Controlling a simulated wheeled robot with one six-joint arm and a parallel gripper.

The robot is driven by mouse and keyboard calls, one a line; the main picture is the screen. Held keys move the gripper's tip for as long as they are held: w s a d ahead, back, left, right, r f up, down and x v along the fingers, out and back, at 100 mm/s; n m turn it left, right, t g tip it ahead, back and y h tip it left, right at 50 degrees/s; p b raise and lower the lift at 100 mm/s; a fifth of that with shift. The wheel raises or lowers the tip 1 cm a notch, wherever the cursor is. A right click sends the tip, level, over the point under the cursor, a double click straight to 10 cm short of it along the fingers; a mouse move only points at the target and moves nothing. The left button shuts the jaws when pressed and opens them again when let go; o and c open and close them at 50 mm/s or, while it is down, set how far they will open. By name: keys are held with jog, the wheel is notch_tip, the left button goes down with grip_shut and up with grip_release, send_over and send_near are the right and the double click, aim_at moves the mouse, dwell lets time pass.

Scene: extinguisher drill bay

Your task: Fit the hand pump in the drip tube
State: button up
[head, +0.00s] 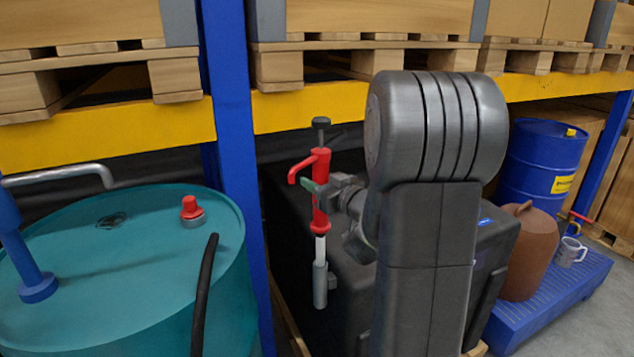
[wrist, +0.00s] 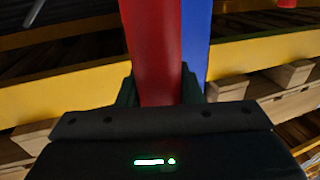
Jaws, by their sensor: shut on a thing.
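The red hand pump (head: 321,170) with its black top handle and curved spout stands upright in the head view, left of my arm. My gripper (head: 318,187) is shut on its red body. In the wrist view the red body of the pump (wrist: 155,50) rises between the two dark green fingers. The pump's white lower pipe (head: 320,248) points down to a grey tube (head: 320,288), which looks like the drip tube, at the side of a black tank. The pipe meets the tube's top in this view; I cannot tell how deep it sits inside.
A teal drum (head: 120,265) with a red cap stands at left, beside a blue rack post (head: 239,160). A blue drum (head: 540,165), brown jug (head: 527,255) and grey mug (head: 570,252) are at right. Yellow beams carry pallets above.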

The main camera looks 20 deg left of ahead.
aim_at(317, 213)
jog(key=shift+f+b, duration=4)
jog(key=shift+f, duration=0.45)
dwell(3.5)
